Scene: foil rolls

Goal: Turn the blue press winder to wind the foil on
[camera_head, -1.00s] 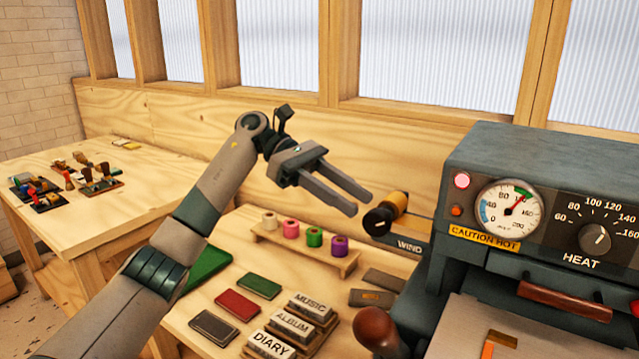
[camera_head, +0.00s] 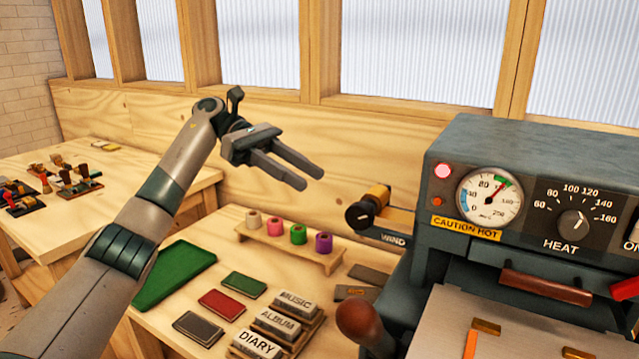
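The winder knob (camera_head: 359,216), black with a pale mark on its face, sticks out at the left side of the blue-grey press (camera_head: 540,150), by the WIND label (camera_head: 393,239). A gold foil roll (camera_head: 379,194) sits just behind the knob. My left gripper (camera_head: 311,178) is up and to the left of the knob, apart from it. Its two fingers have a gap between them, with nothing held. My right gripper is not in view.
A wooden rack (camera_head: 290,247) with several coloured foil rolls stands left of the winder. Label blocks (camera_head: 278,322) and coloured covers (camera_head: 222,303) lie in front. The press has a round-ended lever (camera_head: 359,322) and a CAUTION HOT label (camera_head: 466,228).

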